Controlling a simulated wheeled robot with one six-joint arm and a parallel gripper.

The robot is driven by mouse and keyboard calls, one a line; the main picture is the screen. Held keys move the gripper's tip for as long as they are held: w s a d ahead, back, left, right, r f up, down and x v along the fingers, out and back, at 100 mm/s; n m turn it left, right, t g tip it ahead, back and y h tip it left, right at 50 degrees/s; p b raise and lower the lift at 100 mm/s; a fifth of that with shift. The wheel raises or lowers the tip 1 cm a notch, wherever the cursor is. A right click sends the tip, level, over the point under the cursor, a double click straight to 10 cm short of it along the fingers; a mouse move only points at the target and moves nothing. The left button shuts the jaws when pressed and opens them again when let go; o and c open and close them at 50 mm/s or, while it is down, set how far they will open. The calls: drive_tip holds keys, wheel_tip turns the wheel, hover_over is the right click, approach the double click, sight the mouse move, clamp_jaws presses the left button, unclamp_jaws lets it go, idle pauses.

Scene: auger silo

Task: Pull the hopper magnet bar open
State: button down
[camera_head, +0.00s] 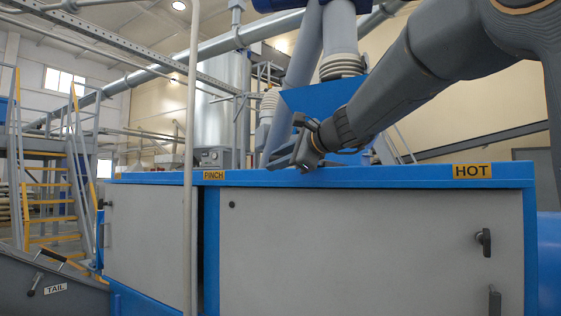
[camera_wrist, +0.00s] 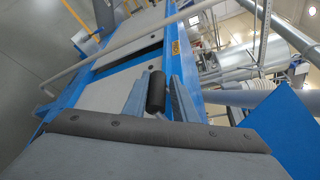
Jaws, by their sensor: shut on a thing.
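My gripper (camera_head: 290,157) is low over the blue top edge of the machine, in front of the blue hopper (camera_head: 308,101). In the wrist view its two grey fingers (camera_wrist: 157,96) stand on either side of a dark cylindrical grip (camera_wrist: 156,88), which looks like the handle of the magnet bar. The gripper is shut on this handle. The hopper also shows as a blue panel at the right of the wrist view (camera_wrist: 285,133).
The grey-panelled blue cabinet (camera_head: 370,250) fills the front, with PINCH (camera_head: 214,175) and HOT (camera_head: 473,171) labels. A thin upright pipe (camera_head: 190,130) stands before it. Yellow stairs (camera_head: 50,200) are at the left. A lever marked TAIL (camera_head: 55,288) is at lower left.

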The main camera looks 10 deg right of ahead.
drive_tip(key=shift+w+f, duration=0.1)
drive_tip(key=shift+f, duration=0.45)
drive_tip(key=c, duration=1.6)
unclamp_jaws()
drive_tip(key=shift+d, duration=0.1)
drive_tip(key=shift+r, duration=0.3)
drive_tip(key=b+v, duration=0.1)
drive_tip(key=v, duration=0.6)
drive_tip(key=shift+s+d+r+b, duration=0.1)
drive_tip(key=shift+s+d+b, duration=0.05)
drive_tip(key=shift+s+b, duration=0.25)
